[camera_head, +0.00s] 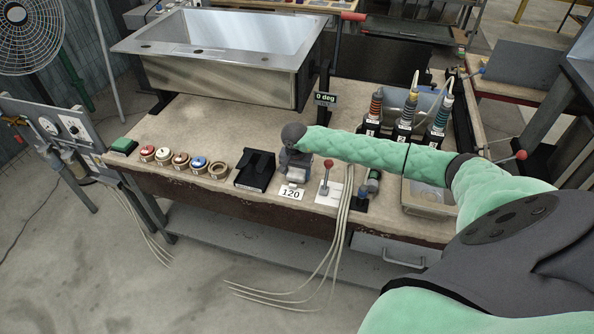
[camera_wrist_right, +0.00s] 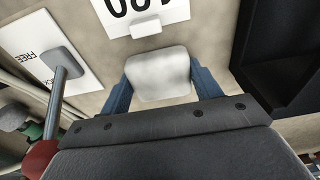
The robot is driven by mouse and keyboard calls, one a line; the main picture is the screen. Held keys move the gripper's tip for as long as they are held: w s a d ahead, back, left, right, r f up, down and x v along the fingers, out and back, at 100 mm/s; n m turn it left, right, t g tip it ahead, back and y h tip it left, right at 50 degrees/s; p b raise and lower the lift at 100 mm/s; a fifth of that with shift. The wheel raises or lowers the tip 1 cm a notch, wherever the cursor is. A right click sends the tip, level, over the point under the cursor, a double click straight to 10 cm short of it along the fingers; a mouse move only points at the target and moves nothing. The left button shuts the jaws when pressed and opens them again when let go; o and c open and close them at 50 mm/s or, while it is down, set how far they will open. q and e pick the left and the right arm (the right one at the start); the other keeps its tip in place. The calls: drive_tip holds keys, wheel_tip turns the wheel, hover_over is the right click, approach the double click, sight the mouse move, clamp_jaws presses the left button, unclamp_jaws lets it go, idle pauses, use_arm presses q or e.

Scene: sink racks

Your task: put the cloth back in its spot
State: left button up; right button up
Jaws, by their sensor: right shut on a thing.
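My right gripper (camera_head: 294,176) is low over the front part of the bench, just behind the white card marked 120 (camera_head: 290,193). My left gripper is not in view.
A black holder (camera_head: 255,170) stands left of the gripper. A red-knobbed lever (camera_head: 327,177) stands close on its right. Several round coloured pots line the bench's left front.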

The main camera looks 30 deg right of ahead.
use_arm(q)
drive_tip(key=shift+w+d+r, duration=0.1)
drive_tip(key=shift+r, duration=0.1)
use_arm(e)
drive_tip(key=shift+f, duration=0.1)
drive_tip(key=o, duration=1)
drive_tip(key=shift+c, duration=0.2)
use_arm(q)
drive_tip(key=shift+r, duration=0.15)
